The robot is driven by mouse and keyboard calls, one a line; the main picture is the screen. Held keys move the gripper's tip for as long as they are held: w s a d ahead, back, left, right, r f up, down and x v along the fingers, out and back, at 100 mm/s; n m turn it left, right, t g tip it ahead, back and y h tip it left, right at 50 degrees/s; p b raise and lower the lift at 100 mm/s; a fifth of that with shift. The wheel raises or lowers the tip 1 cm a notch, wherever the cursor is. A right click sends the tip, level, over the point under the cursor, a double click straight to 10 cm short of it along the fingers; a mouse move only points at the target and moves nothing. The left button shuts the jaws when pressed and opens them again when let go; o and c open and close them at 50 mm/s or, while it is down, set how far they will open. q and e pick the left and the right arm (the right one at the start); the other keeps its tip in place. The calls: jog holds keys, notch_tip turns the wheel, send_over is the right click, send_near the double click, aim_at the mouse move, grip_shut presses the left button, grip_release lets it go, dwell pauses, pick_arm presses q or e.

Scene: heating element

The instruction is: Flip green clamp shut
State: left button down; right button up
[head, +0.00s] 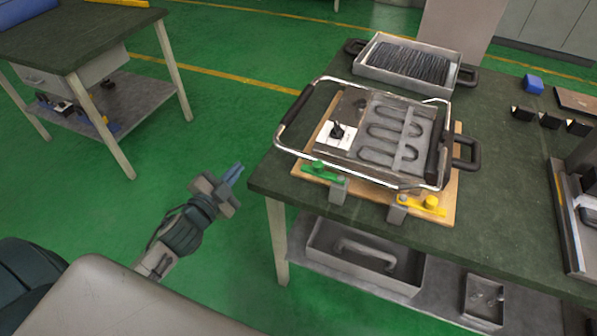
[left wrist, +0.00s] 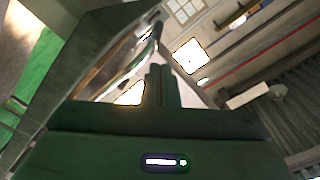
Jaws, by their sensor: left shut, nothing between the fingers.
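The green clamp (head: 321,173) sits at the front left corner of the wooden board (head: 378,203), with a grey block beside it. Whether its lever is open or shut is too small to tell. A yellow clamp (head: 424,205) sits to its right on the board's front edge. The heating element (head: 390,130) lies on the board inside a metal frame with black handles. My left gripper (head: 236,172) is shut and empty, off the table's left edge and apart from the clamp. Its closed fingers also show in the left wrist view (left wrist: 161,86). My right gripper is not in view.
The dark green table top (head: 480,227) has bare room right of the board. A tray of black rods (head: 411,63) stands behind it. A lower shelf holds a metal tray (head: 365,260). Another table (head: 80,36) stands at the left, with open floor between.

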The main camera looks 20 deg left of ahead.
aim_at(323, 170)
pick_arm(q)
notch_tip(323, 170, up, 4)
jog(key=w+d+m+h, duration=0.1)
jog(key=d+m+h, duration=0.2)
jog(key=m+h, duration=0.55)
jog(key=shift+s+d+f+m+g+h, duration=0.15)
jog(key=shift+s+m+g+h, duration=0.9)
jog(key=shift+m+g, duration=1)
jog(key=shift+s+d+r+m+g+h, duration=0.15)
jog(key=shift+s+m+g+h, duration=0.5)
jog(key=shift+m+g+h, duration=1.3)
jog(key=shift+s+d+f+m+g+h, duration=0.15)
jog(key=shift+s+m+g+h, duration=0.6)
jog(key=shift+m+g, duration=1.35)
jog(key=shift+d+m+t, duration=0.2)
jog(key=shift+m+t, duration=0.35)
jog(key=shift+t, duration=0.05)
